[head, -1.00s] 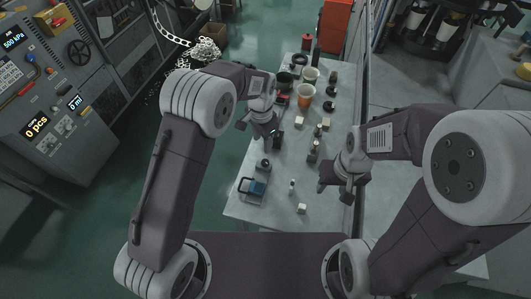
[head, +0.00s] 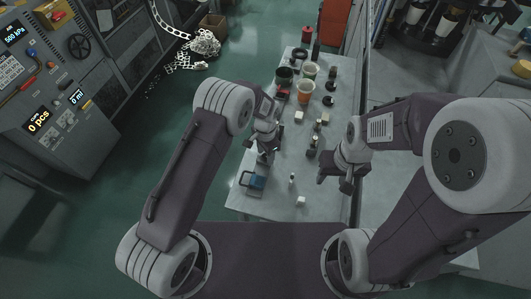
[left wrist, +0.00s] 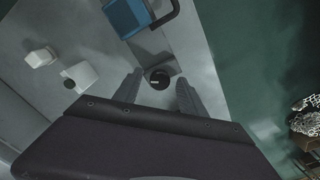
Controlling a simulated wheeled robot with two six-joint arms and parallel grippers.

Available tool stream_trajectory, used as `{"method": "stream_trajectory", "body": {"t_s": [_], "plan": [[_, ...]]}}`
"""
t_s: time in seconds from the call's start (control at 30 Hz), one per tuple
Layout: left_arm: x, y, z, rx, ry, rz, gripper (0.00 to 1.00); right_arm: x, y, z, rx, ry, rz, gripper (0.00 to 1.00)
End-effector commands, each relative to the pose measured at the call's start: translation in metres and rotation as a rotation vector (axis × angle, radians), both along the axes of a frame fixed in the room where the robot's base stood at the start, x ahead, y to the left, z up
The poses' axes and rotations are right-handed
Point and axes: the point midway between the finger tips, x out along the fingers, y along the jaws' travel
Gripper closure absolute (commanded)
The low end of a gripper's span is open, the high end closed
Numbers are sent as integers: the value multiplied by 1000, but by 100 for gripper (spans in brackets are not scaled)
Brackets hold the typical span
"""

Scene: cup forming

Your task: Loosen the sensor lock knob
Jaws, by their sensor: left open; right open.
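A round black knob with a small light mark, which looks like the sensor lock knob (left wrist: 159,79), shows in the left wrist view between my left gripper's fingers (left wrist: 158,92). The fingers are open, one on each side, with gaps. In the head view my left gripper (head: 267,155) hangs over the table just behind a blue device with a dark handle (head: 256,182), and hides the knob. The blue device also shows at the top of the left wrist view (left wrist: 127,14). My right gripper (head: 337,181) is open and empty over the table's right edge.
A white block (head: 300,201) lies near the front. A console (head: 45,110) stands at the left. A rail runs along the table's right side.

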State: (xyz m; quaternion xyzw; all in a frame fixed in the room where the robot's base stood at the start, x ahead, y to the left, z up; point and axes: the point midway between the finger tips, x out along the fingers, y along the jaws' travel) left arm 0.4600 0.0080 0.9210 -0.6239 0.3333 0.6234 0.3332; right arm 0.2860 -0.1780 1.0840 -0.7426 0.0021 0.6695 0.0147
Motion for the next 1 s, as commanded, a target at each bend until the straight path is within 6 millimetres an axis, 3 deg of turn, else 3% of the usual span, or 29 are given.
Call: {"method": "stream_trajectory", "body": {"t_s": [0.07,0.2,0.23,0.67,1.0], "plan": [[0,0,0,0,0,0,57,0,0,0,0,0,0,52],[0,0,0,0,0,0,96,0,0,0,0,0,0,52],[0,0,0,0,0,0,100,0,0,0,0,0,0,52],[0,0,0,0,0,85,100,0,0,-4,0,0,0,52],[0,0,0,0,0,370,100,0,0,-13,0,0,0,52]]}}
